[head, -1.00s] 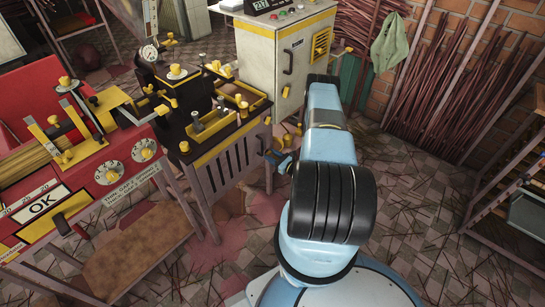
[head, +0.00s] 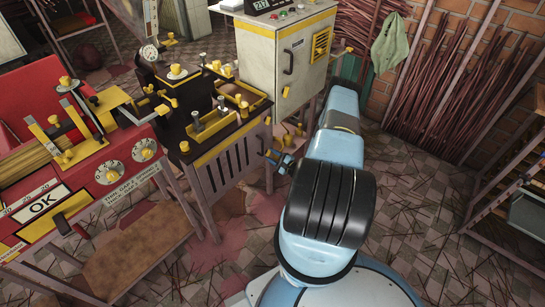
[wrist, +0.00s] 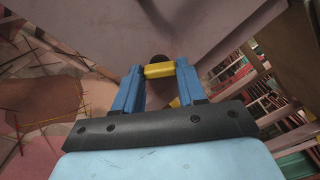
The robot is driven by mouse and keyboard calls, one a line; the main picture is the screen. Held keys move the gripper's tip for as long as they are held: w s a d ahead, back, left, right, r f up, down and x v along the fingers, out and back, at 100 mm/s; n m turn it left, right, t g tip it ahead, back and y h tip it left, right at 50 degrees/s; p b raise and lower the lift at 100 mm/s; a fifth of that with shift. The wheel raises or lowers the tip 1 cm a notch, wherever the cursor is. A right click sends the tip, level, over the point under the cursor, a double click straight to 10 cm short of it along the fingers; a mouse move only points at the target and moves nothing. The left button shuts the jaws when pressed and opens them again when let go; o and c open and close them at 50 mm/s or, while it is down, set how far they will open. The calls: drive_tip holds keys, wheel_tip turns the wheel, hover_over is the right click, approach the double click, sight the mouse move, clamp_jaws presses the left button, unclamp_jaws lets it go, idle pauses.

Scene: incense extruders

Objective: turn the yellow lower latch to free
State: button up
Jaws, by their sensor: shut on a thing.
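In the wrist view, the yellow lower latch (wrist: 160,71) is a short yellow bar lying crosswise between my two blue fingers. My gripper (wrist: 159,76) is shut on it, one finger at each end. A dark round part (wrist: 159,58) shows just behind the bar. In the head view, my gripper (head: 279,158) is small, low beside the right-hand leg of the dark extruder bench (head: 229,165). The latch is hard to make out there, and whether it stands at free cannot be read.
The grey cabinet (head: 285,65) with a yellow panel stands behind the bench. The red machine (head: 100,190) with dials and an OK sign is at the left. Bundles of sticks (head: 445,85) lean on the brick wall. Floor at the right is mostly open, with scattered sticks.

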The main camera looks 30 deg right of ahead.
drive_tip(key=shift+a+f+n, duration=0.1)
drive_tip(key=shift+a+n, duration=0.05)
drive_tip(key=shift+n, duration=1.45)
drive_tip(key=shift+s, duration=0.1)
drive_tip(key=o, duration=1.1)
drive_tip(key=shift+c, duration=0.2)
drive_tip(key=v, duration=1.3)
drive_tip(key=shift+s, duration=0.35)
